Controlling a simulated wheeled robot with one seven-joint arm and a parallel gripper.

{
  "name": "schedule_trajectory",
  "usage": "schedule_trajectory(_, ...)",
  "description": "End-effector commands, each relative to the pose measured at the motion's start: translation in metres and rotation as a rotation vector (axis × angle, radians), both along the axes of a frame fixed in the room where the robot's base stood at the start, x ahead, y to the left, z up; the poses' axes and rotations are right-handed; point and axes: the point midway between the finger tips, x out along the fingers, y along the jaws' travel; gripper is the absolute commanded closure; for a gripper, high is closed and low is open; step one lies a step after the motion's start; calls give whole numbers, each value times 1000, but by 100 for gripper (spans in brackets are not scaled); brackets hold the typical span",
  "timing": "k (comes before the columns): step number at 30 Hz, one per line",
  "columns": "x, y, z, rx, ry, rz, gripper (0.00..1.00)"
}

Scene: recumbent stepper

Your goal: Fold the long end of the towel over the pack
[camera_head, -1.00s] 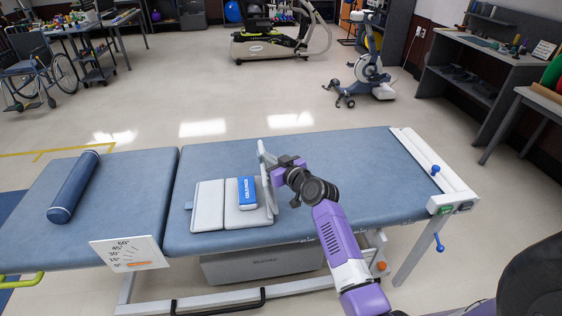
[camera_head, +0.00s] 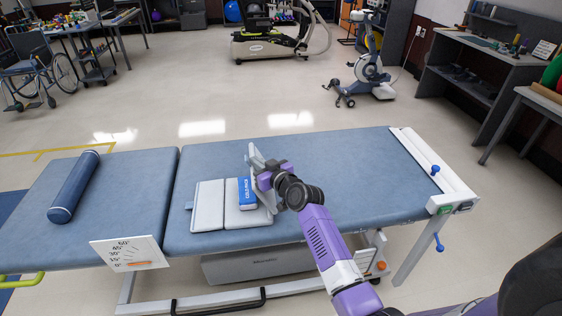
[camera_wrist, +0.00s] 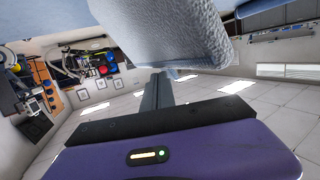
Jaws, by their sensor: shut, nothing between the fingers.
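The pale grey towel (camera_head: 209,207) lies in panels on the blue treatment table. A blue cold pack (camera_head: 246,192) with white lettering lies on its right panel. The towel's long end (camera_head: 256,158) stands up at the right of the pack, its top leaning left over the pack's right edge. My gripper (camera_head: 262,179) is shut, on the right side of this raised end and close against it. In the wrist view, the towel (camera_wrist: 165,38) fills the upper middle, just beyond the dark fingers (camera_wrist: 156,92). Whether they touch cannot be told.
A dark blue bolster (camera_head: 73,187) lies on the table's left section. The table top (camera_head: 335,170) is bare to the right of my gripper. A white angle sign (camera_head: 129,253) hangs at the front edge. An end rail with blue knobs (camera_head: 435,170) is at the right.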

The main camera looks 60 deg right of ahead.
Motion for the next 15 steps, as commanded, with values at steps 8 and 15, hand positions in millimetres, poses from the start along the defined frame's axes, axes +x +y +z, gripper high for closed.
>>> schedule_trajectory(8, 6, 5, -2, -2, 1, 1, 100)
schedule_trajectory(15, 6, 5, -2, -1, -1, 1, 100)
